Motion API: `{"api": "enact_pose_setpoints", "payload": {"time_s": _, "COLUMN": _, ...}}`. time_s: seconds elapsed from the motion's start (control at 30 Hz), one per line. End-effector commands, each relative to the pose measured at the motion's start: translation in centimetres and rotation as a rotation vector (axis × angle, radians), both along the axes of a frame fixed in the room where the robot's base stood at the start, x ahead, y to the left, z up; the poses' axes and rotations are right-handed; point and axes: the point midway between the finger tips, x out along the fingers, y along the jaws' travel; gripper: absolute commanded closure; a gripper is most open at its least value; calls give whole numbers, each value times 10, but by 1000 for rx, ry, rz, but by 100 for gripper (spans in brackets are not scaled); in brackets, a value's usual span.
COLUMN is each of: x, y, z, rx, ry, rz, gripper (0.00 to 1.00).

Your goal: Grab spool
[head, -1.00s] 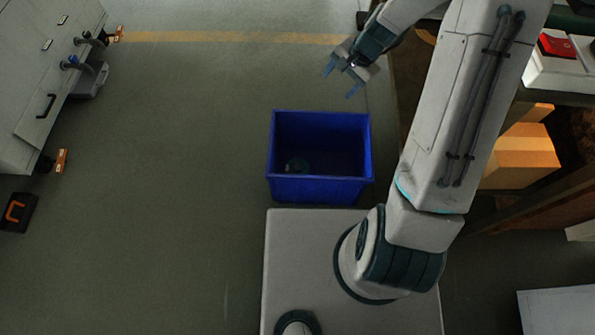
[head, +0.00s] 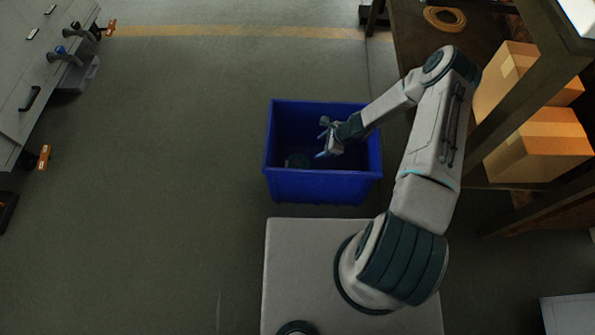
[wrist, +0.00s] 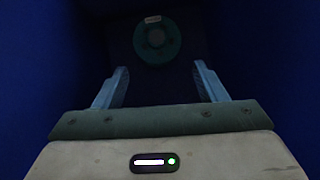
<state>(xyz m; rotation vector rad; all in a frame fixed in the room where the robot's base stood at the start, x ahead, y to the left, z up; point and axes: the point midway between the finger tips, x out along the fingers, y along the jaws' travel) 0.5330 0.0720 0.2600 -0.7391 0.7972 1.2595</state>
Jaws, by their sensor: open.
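A dark teal spool (wrist: 157,41) with a pale label on its rim lies at the bottom of the blue bin (wrist: 40,100) in the wrist view. In the head view the spool (head: 297,161) shows dimly in the left part of the bin (head: 320,187). My gripper (head: 324,140) is over the bin, to the right of the spool. In the wrist view my gripper (wrist: 160,80) is open, its two blue fingers apart and empty, and the spool lies beyond the fingertips.
Bin walls surround my gripper's area. A wooden shelf with cardboard boxes (head: 540,146) stands at the right, with a coiled yellow hose (head: 445,19) at the back. A grey cabinet (head: 40,75) stands at the left. The floor left of the bin is clear.

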Motion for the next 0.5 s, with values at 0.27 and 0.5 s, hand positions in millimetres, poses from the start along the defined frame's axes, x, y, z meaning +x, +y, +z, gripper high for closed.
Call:
{"api": "enact_pose_setpoints", "payload": {"time_s": 0.27, "x": -7, "y": 10, "z": -42, "rx": 17, "ry": 45, "rz": -73, "gripper": 35}}
{"api": "enact_pose_setpoints", "payload": {"time_s": 0.5, "x": -2, "y": 35, "z": -83, "rx": 17, "ry": 45, "rz": -70, "gripper": 35}}
